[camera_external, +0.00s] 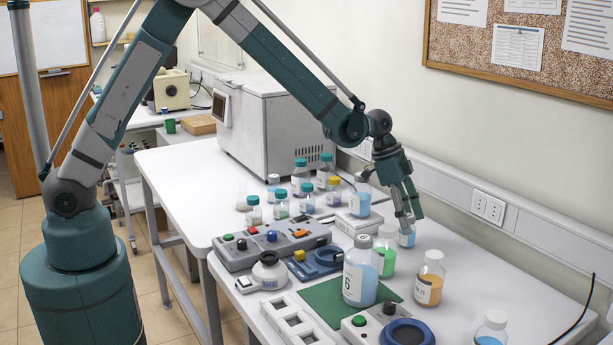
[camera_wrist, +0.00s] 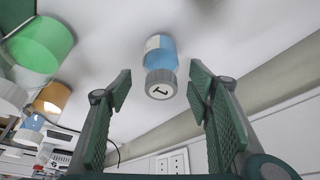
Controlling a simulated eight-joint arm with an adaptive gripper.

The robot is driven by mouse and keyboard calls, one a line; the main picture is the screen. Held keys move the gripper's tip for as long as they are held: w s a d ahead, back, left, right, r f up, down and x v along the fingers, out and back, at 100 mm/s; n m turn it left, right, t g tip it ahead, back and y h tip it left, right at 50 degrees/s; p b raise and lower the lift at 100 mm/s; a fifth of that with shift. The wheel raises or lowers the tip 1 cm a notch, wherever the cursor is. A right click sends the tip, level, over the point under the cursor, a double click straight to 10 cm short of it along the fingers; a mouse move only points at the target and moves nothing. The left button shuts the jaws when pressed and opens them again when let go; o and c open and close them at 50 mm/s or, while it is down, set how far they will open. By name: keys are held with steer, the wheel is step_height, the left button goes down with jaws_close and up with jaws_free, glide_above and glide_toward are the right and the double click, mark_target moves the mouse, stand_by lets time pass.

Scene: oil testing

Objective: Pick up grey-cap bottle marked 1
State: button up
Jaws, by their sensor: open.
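The grey-cap bottle marked 1 (camera_wrist: 160,62) holds blue liquid. Its grey cap with a white label reading 1 faces the camera in the wrist view. The cap lies between and slightly beyond the fingertips of my gripper (camera_wrist: 158,88), with gaps on both sides. My gripper is open and empty. In the external view my gripper (camera_external: 407,212) points down over this bottle (camera_external: 407,239) near the back wall and partly hides it.
A large bottle marked 6 (camera_external: 360,280), a green-liquid bottle (camera_external: 385,262) and an orange-liquid bottle (camera_external: 429,285) stand nearby. Another blue bottle (camera_external: 359,205) stands on a scale (camera_external: 359,224). The wall carries a socket (camera_external: 488,208). The table's right side is fairly clear.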

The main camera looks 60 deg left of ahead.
mark_target(415, 234)
steer(key=shift+f, duration=0.1)
steer(key=shift+x, duration=2.5)
steer(key=shift+w+d, duration=0.1)
steer(key=shift+c, duration=0.2)
steer(key=c, duration=1.1)
